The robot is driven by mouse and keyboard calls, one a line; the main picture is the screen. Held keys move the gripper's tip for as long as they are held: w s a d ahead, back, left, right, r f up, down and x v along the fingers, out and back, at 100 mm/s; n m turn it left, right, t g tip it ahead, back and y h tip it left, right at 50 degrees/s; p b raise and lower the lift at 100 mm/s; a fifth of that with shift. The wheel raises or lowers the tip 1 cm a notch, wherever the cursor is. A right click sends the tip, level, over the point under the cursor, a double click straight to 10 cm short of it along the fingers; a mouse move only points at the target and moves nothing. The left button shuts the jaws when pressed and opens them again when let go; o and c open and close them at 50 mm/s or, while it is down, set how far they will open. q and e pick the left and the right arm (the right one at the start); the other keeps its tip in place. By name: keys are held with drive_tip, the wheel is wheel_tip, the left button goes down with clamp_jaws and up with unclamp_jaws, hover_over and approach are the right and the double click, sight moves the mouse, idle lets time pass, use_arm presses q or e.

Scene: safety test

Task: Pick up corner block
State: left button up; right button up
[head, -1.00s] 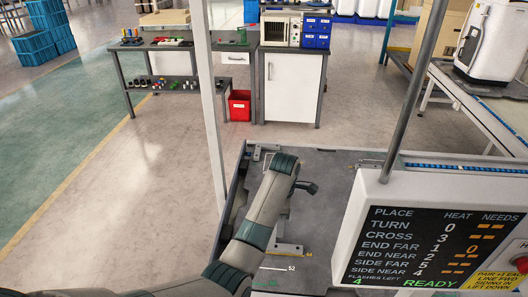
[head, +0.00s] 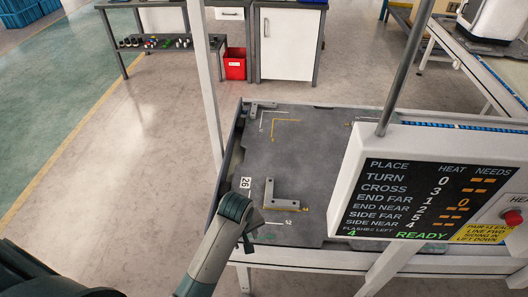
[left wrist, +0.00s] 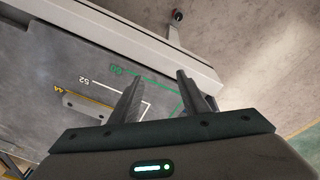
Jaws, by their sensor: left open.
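A grey L-shaped corner block (head: 284,203) lies on the dark tabletop (head: 330,150), beside printed yellow and white lines. In the left wrist view, part of a grey block (left wrist: 86,107) lies by the yellow line marked 44, left of my fingers. My left gripper (head: 248,240) is near the table's front left corner, to the near left of the corner block and apart from it. In the left wrist view my left gripper (left wrist: 158,82) is open, with nothing between its fingers. My right gripper is not in view.
A display panel (head: 430,195) with a place list covers the table's right part. Another small grey piece (head: 262,106) lies at the far left corner. A white post (head: 210,110) stands by the left edge. The table's middle is clear.

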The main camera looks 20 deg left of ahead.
use_arm(q)
drive_tip(key=s+m+t, duration=0.1)
drive_tip(key=s+m, duration=1)
drive_tip(key=s, duration=0.7)
drive_tip(key=s+f+m, duration=0.1)
drive_tip(key=s+f, duration=0.2)
drive_tip(key=f, duration=1)
drive_tip(key=s+f, duration=0.3)
drive_tip(key=f, duration=1)
drive_tip(key=s+a+f+g, duration=0.1)
drive_tip(key=s+a+f, duration=0.1)
drive_tip(key=s+f, duration=1.2)
drive_tip(key=shift+s+a+f+g, duration=0.2)
drive_tip(key=shift+s+a+g, duration=0.2)
drive_tip(key=shift+s, duration=0.65)
